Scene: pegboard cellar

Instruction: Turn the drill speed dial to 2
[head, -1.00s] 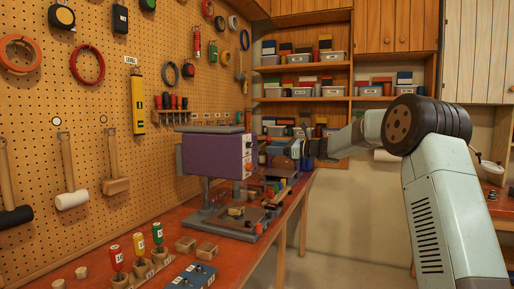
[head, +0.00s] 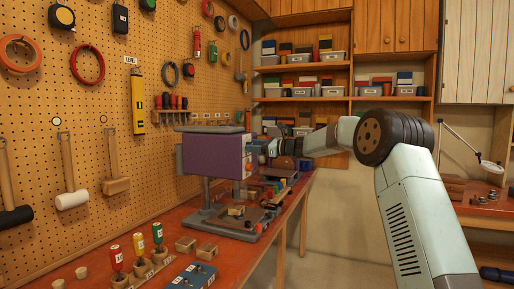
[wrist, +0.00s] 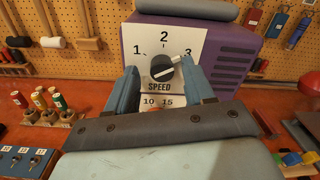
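The purple drill head (head: 215,156) stands on its press on the bench. In the wrist view, its white front plate (wrist: 188,38) is marked 1, 2, 3 and SPEED. The round black speed dial (wrist: 161,68) has a white pointer line slanting up to the right, toward the 3. My gripper (wrist: 160,66) is open, with one blue finger on each side of the dial. Contact with the dial cannot be told. In the head view my gripper (head: 273,147) is at the drill's front face and hides part of it.
Below the dial is a scale reading 10 and 15 (wrist: 158,101). The drill's base (head: 228,228) carries a small piece. Colour-handled tools (head: 137,245) and a blue switch box (head: 193,277) stand on the bench in front. The pegboard (head: 100,110) is behind.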

